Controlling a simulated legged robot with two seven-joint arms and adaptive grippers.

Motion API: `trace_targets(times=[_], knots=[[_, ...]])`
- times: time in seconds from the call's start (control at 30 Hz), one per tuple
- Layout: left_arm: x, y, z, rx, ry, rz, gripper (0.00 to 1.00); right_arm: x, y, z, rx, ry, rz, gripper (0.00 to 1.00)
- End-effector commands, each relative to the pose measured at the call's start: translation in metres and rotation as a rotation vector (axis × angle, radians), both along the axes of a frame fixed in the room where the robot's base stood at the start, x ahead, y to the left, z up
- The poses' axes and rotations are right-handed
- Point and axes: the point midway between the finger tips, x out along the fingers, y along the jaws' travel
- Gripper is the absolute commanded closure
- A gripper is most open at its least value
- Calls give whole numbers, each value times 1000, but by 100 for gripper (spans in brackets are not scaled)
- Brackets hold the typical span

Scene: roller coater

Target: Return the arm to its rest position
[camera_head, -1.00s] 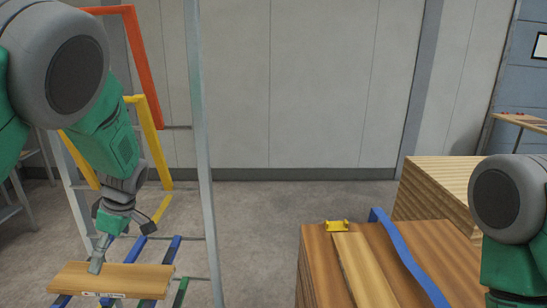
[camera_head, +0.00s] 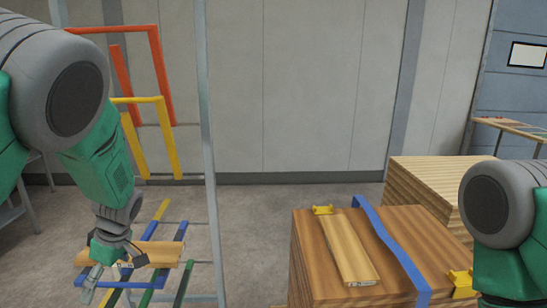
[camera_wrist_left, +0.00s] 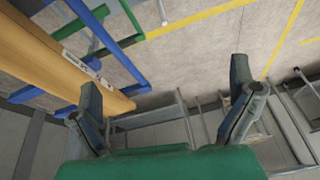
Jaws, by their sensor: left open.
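My left gripper (camera_head: 105,277) hangs at the lower left of the head view, in front of the rack. Its fingers are apart with nothing between them; the left wrist view shows the open fingers (camera_wrist_left: 170,110) too. A wooden plank (camera_head: 155,254) lies across the blue and green bars of the rack, just behind the gripper. In the left wrist view the plank (camera_wrist_left: 50,50), with a white label, is at the left, beside the left finger; I cannot tell whether they touch. My right arm shows only as an upper link at the right edge; its gripper is out of view.
The rack (camera_head: 207,140) has a tall grey post and red, yellow, blue and green bars around my left arm. A wooden stack (camera_head: 310,255) with a loose plank (camera_head: 347,250), a blue strap (camera_head: 395,245) and yellow clips (camera_head: 322,210) stands at the right. Floor between is clear.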

Motion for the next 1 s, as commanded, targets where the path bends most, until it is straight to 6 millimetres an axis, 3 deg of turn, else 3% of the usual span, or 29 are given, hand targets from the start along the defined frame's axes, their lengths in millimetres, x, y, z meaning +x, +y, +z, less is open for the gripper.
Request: trace_targets(times=[0.17,0.37,0.47,0.63,0.7,0.8,0.9,1.0], knots=[[-26,-7,-43,-33,47,-147,0,0,-1,-5,-1,0,-2,60],[-70,-15,-108,-98,109,-391,0,0,-1,-11,-1,1,-2,60],[-108,-27,-150,-144,152,-572,0,0,-1,-15,-1,1,-2,60],[-207,-70,-212,-232,214,-1006,0,0,-1,-26,0,1,-1,60],[-245,-88,-224,-256,223,-1179,0,0,-1,-30,0,1,-1,60],[-286,-109,-228,-272,223,-1376,0,0,-1,-34,-1,1,-1,60],[-309,-122,-227,-274,217,-1500,0,0,-1,-36,-1,1,-1,60],[-318,-127,-225,-274,210,-1559,0,0,-1,-36,-1,1,-2,60]])
